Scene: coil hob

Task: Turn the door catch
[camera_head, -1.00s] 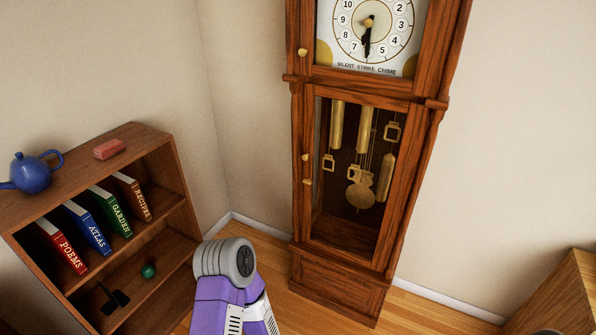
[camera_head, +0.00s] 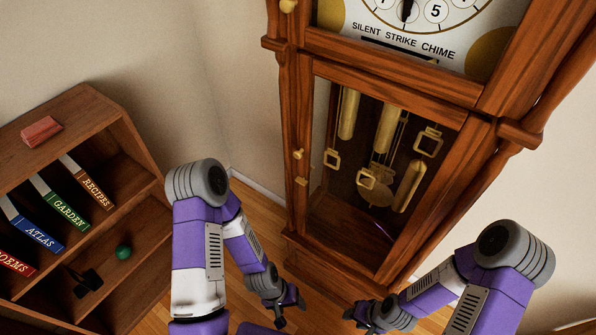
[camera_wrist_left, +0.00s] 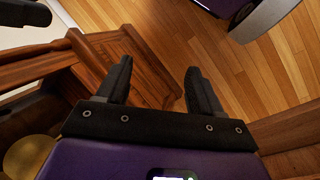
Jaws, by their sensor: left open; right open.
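The tall wooden clock (camera_head: 289,110) stands in front of me with its glazed lower door (camera_head: 388,90) shut. On the door's left edge are a small round brass knob (camera_head: 298,154) and, below it, a small brass catch (camera_head: 301,181). The catch looks roughly level, but it is too small to tell its exact turn. My left gripper (camera_head: 291,310) is open and empty, low in front of the clock and well below the catch. The left wrist view shows its spread fingers (camera_wrist_left: 158,72) with wood and floor beyond. My right gripper (camera_head: 355,316) is open and empty, lower right of the catch.
A bookcase (camera_head: 95,105) with several books, a green ball (camera_head: 123,252) and a red block (camera_head: 41,131) on top stands at the left. Brass weights (camera_head: 387,128) hang behind the door glass. Wooden floor (camera_head: 262,208) shows between bookcase and clock.

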